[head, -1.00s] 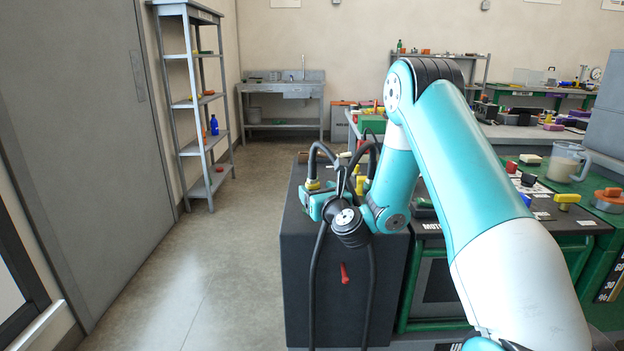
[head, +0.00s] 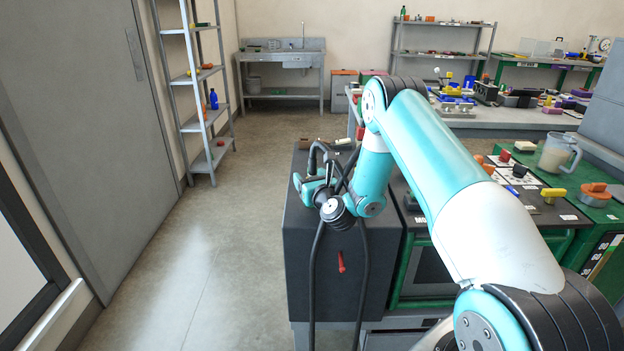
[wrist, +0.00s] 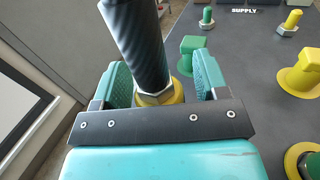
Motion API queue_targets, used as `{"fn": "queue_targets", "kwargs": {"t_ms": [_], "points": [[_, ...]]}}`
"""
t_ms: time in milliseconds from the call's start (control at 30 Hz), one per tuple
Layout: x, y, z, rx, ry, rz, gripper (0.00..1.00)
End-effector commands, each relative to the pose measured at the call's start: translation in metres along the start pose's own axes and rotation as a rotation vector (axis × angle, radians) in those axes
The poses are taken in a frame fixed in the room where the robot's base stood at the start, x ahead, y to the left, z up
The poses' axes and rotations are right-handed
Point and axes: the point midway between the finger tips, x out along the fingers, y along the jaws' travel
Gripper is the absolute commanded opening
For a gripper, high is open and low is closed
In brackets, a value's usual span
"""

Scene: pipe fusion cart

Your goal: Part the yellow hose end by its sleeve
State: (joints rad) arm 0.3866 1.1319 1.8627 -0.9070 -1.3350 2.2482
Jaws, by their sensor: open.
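In the wrist view a black hose (wrist: 138,45) ends in a metal nut (wrist: 158,97) above a yellow ring (wrist: 178,94), against the dark panel. My gripper (wrist: 163,78) is open, with one green finger on each side of this hose end. Gaps show between the fingers and the nut, so it does not look clamped. In the head view my gripper (head: 316,188) is at the left part of the dark cart (head: 300,235), where black hoses (head: 314,150) loop up. My gripper and wrist hide the yellow hose end there.
A green fitting (wrist: 193,50) and yellow fittings (wrist: 303,72) stand right of the gripper on the panel. A red lever (head: 341,262) is on the cart's front. A jug (head: 557,155) stands on the bench at right. The floor (head: 190,265) at left is clear.

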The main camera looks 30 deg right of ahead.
Motion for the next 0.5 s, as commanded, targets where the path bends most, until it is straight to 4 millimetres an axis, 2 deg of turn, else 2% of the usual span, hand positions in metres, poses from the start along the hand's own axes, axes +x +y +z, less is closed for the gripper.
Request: {"fn": "queue_targets", "kwargs": {"t_ms": [100,400,500], "points": [[0.0000,0.0000,-0.0002,0.000,0.000,0.000,0.67],[-0.0001,0.0001,0.0001,0.000,0.000,0.000,0.00],[0.0000,0.0001,0.0009,0.000,-0.001,0.000,0.00]]}}
